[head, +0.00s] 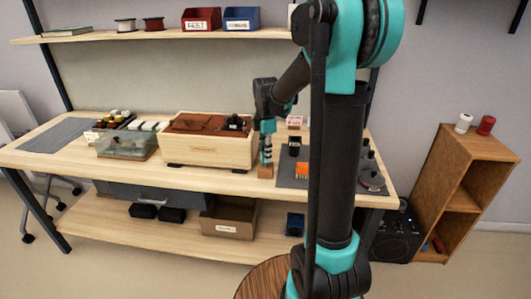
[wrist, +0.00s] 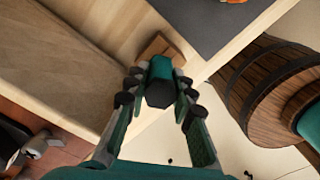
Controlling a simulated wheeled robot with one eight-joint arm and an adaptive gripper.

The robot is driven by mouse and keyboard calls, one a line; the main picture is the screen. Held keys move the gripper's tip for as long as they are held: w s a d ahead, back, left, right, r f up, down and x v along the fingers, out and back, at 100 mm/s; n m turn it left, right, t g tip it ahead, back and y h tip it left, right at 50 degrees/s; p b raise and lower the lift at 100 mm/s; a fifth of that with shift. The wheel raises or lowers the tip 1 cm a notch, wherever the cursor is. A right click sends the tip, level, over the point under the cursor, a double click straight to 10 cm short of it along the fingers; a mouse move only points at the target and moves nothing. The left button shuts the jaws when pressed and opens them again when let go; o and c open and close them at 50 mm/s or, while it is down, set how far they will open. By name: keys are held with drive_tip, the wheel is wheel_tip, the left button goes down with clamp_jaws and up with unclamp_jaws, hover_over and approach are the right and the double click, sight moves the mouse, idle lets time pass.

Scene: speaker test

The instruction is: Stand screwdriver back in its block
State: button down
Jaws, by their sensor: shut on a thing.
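The screwdriver (wrist: 160,82) has a teal handle with a dark end, seen nearly end-on in the wrist view. My gripper (wrist: 158,92) is shut on its handle, one finger on each side. The small wooden block (wrist: 157,46) shows just beyond the handle. In the head view the block (head: 265,171) stands near the bench's front edge, right of the wooden box, with my gripper (head: 267,135) above it. The screwdriver looks about upright over the block. Its lower end is hidden or too small to tell whether it is inside the block.
The pale wooden box (head: 205,146) stands close on the left. A grey mat (head: 290,180) with an orange item and dark containers lies on the right. The bench's front edge is close to the block. A wooden barrel (wrist: 252,92) stands below the bench.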

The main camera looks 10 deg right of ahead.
drive_tip(key=shift+f, duration=0.2)
drive_tip(key=c, duration=1.2)
unclamp_jaws()
drive_tip(key=shift+r, duration=0.1)
wheel_tip(320, 180, up, 11)
drive_tip(key=shift+r, duration=0.15)
drive_tip(key=shift+s, duration=0.1)
drive_tip(key=s+d+f+m+t, duration=0.2)
drive_tip(key=s+f+m, duration=0.7)
drive_tip(key=s+m, duration=0.1)
drive_tip(key=s+d+f+m+t, duration=0.2)
drive_tip(key=s+f+m, duration=0.7)
drive_tip(key=s+m, duration=0.1)
drive_tip(key=shift+s+f, duration=0.3)
drive_tip(key=shift+s, duration=0.6)
